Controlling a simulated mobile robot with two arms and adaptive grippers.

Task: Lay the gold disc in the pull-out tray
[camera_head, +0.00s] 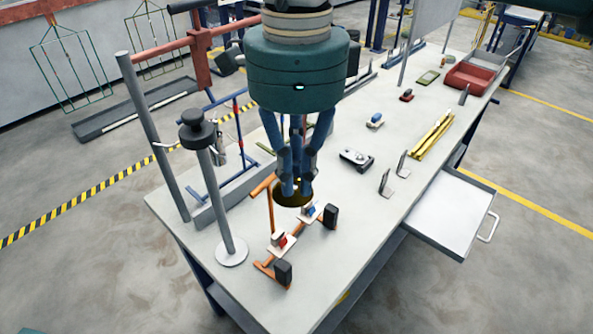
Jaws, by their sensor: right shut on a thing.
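My right gripper (296,186) points down over the bench, its blue fingers shut on the gold disc (292,200). The disc is dark gold, lies roughly level and is partly hidden by the fingers. It is above the small orange stand on the near part of the bench; the exact gap below it cannot be told. The pull-out tray (437,217) sticks out from the bench's right side, open and empty, with a handle at its outer end. It is to the right of the gripper. My left gripper is not in view.
The orange stand (270,268) with black blocks is just below the gripper. A grey post on a round base (231,252) stands to the left. Small upright plates (386,182), gold bars (433,136) and a grey device (356,159) are between gripper and tray or behind. The near right bench top is clear.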

